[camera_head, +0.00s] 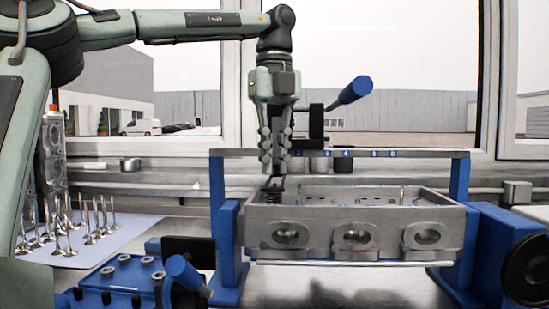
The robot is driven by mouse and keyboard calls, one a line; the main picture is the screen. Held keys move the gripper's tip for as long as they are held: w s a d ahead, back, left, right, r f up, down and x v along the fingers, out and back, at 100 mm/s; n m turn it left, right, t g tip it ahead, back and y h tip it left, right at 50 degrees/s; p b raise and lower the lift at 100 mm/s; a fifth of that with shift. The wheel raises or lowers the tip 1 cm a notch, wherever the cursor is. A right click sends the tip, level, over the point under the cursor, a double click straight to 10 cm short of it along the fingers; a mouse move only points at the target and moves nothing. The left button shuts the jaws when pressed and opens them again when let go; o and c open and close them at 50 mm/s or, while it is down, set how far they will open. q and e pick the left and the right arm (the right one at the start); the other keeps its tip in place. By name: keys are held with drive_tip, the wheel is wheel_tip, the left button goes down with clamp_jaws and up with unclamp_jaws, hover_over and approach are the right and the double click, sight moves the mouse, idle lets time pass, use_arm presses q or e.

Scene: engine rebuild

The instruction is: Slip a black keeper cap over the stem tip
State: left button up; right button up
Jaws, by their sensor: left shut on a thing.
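My left gripper (271,167) reaches down from above at the left end of the metal cylinder head (313,222). It is shut on a small dark piece that looks like the black keeper cap (273,184), held low at the head's top opening. The fingers and the cap cover the spot below, so I cannot tell whether the cap touches a stem tip. My right gripper is not in view.
A blue stand (225,224) with a numbered rail (415,154) frames the head. A blue-handled lever (350,92) rises behind the gripper. Several valves (88,220) stand on a pale mat (125,226) at left. A blue fixture (130,276) sits front left.

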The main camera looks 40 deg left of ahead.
use_arm(q)
drive_tip(key=shift+f+b, duration=0.45)
drive_tip(key=shift+f, duration=0.45)
drive_tip(key=o, duration=0.8)
drive_tip(key=shift+r, duration=0.1)
wheel_tip(320, 180, up, 7)
drive_tip(key=shift+r, duration=0.2)
